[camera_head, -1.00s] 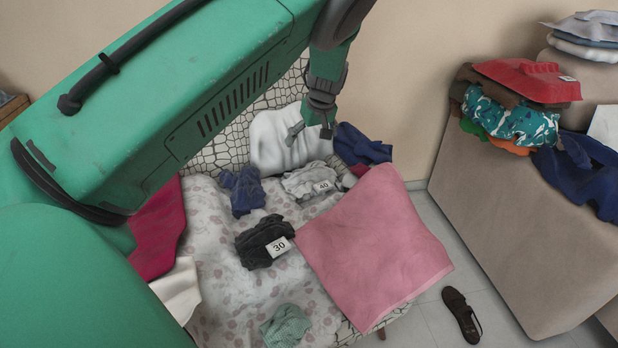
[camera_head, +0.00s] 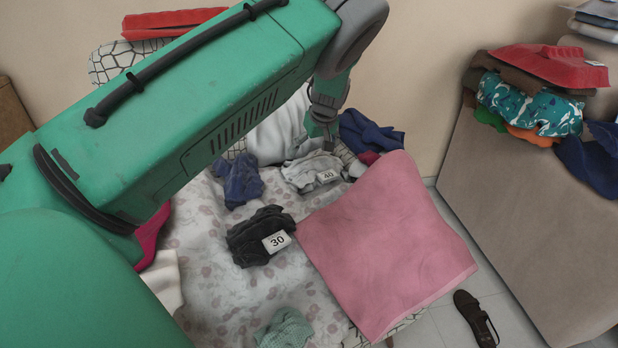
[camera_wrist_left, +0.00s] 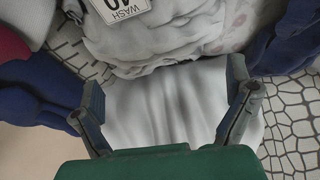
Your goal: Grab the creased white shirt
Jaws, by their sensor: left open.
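A creased white shirt (camera_head: 313,171) with a "40" label lies bunched on the flowered cloth, in the middle of the head view. It also shows at the top of the left wrist view (camera_wrist_left: 180,35), its label upside down. My left gripper (camera_head: 324,138) is just behind and above the shirt, pointing down. In the left wrist view its two fingers (camera_wrist_left: 164,82) are spread wide with nothing held between them. The shirt lies beyond the fingertips, and a smooth white cloth or cushion (camera_wrist_left: 165,112) shows between the fingers. My right gripper is not in view.
A dark blue garment (camera_head: 368,132) lies right of the gripper and another blue one (camera_head: 238,181) left of the shirt. A dark garment (camera_head: 258,236) labelled "30" and a pink cloth (camera_head: 385,245) lie nearer. A beige sofa (camera_head: 530,215) stands at the right.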

